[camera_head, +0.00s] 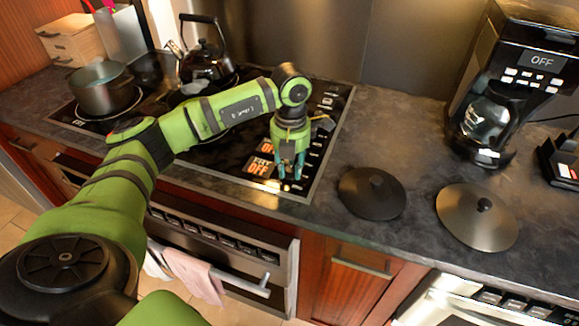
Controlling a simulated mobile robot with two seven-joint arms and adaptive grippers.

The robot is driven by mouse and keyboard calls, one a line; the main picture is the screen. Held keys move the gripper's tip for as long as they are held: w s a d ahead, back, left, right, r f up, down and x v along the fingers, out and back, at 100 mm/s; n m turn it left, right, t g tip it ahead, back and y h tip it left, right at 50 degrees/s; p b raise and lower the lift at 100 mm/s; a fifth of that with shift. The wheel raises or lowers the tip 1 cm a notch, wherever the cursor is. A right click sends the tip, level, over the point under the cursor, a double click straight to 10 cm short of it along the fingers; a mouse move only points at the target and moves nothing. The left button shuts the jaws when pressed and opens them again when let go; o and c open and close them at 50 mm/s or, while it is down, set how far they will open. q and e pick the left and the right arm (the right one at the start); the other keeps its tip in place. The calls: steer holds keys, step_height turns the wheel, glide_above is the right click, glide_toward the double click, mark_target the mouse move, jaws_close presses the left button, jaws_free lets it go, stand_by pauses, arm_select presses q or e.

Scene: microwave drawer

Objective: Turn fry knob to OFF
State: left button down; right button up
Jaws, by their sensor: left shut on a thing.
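My left gripper (291,170) points down over the right front control strip of the black cooktop (225,157). Its fingers are shut on a small knob there, which they mostly hide; I cannot read the knob's name. A label display (260,167) just left of the fingers shows OFF in orange. A second display (267,147) behind it also shows orange letters, partly covered by the gripper. My right gripper is not in view.
A steel pot (103,90) and a black kettle (207,63) stand on the cooktop. A dark lid (371,194) and a steel lid (477,217) lie on the counter to the right. A coffee maker (515,80) stands at the back right. A towel (195,274) hangs below.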

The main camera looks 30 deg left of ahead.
mark_target(292, 167)
arm_select(q)
steer(key=shift+w+r, duration=0.15)
steer(key=shift+w, duration=0.05)
stand_by(0.3)
steer(key=c, duration=1.3)
jaws_free()
steer(key=o, duration=0.3)
steer(key=shift+w, duration=0.1)
steer(key=shift+d, duration=0.1)
step_height(292, 167, up, 12)
steer(key=shift+f, duration=0.1)
steer(key=shift+f, duration=0.1)
